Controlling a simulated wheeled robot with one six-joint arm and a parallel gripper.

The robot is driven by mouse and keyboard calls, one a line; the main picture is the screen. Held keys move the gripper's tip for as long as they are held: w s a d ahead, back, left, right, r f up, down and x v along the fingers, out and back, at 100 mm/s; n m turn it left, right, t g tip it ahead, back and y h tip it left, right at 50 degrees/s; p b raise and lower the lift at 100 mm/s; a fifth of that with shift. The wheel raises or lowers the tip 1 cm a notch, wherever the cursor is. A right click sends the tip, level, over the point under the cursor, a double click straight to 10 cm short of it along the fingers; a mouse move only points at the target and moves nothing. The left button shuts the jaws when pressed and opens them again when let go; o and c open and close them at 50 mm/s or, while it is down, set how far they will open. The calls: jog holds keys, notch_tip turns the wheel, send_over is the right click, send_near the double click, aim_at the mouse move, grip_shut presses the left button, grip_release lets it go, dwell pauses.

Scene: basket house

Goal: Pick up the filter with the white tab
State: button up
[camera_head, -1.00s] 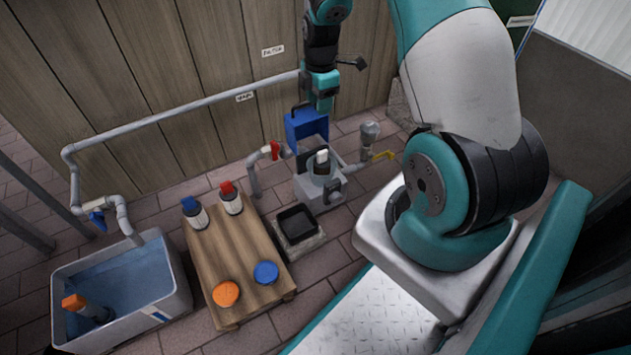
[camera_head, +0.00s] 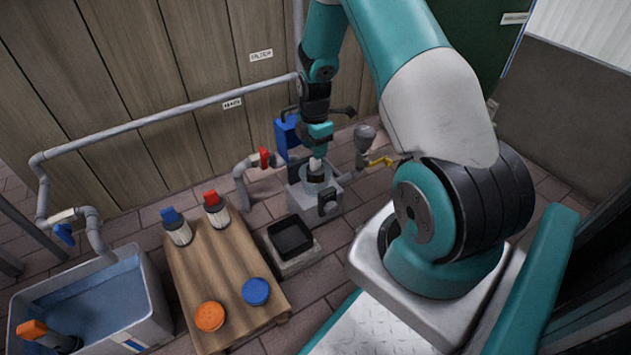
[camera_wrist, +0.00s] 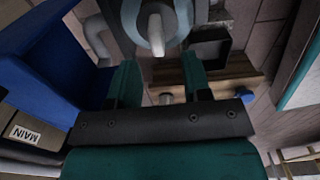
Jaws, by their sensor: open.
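The filter with the white tab (camera_head: 315,165) stands in a grey pump housing (camera_head: 318,196) whose blue lid (camera_head: 286,140) is open behind it. In the wrist view the white tab (camera_wrist: 155,30) shows beyond my fingertips, inside a round grey opening. My gripper (camera_head: 318,150) is just above the tab in the head view and partly hides it. In the wrist view my gripper (camera_wrist: 160,75) is open, with nothing seen held between its two teal fingers. The lower body of the filter is hidden in the housing.
A wooden stand (camera_head: 215,265) holds a blue-topped filter (camera_head: 177,227), a red-topped filter (camera_head: 216,208), an orange cap (camera_head: 210,316) and a blue cap (camera_head: 256,291). A black tray (camera_head: 290,237) lies beside the housing. A water tub (camera_head: 90,305) is at left. Pipes flank the housing.

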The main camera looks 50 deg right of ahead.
aim_at(315, 174)
jog(key=f+b, duration=0.4)
jog(key=f, duration=0.1)
jog(key=shift+w+d+f, duration=0.1)
jog(key=shift+d, duration=0.15)
grip_shut()
